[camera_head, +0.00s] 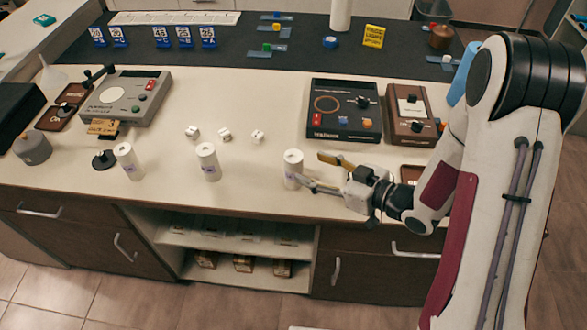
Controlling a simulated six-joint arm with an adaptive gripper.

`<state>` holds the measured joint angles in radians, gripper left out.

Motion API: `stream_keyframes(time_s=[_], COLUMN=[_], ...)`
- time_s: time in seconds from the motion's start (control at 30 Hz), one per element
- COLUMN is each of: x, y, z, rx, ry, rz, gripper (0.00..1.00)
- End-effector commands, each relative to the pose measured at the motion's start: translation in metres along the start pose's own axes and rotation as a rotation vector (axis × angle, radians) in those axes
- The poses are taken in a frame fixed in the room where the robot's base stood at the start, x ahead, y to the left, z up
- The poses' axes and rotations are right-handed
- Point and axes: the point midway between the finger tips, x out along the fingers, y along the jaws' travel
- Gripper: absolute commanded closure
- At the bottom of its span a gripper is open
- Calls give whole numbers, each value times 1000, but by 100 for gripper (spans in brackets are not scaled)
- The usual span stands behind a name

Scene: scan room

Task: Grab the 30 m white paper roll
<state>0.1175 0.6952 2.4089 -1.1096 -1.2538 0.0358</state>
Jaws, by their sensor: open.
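Three white paper rolls stand upright along the front of the counter: a left roll (128,161), a middle roll (208,162) and a right roll (293,169). My gripper (312,170) comes in from the right and is open, pointing left at the right roll. One finger lies toward the back of that roll and the other crosses near its front low edge. I cannot tell whether either finger touches it.
Three small white cubes (225,134) lie behind the rolls. A grey console (124,97) stands at left and a dark console (343,110) behind my gripper. A brown box (408,113) is close to my arm. The counter's front edge (235,211) is near the rolls.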

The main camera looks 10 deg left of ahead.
Motion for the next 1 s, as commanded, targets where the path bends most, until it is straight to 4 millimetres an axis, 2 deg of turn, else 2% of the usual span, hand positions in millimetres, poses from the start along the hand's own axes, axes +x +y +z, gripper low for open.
stream_keyframes(time_s=[0.2, 0.73, 1.0], x=[13, 18, 39], y=[-1, -2, -8], z=[0, 0, -2], rx=[-1, -1, -2], ry=[0, 0, 0], rz=[-1, -1, -3], gripper=[48, 48, 48])
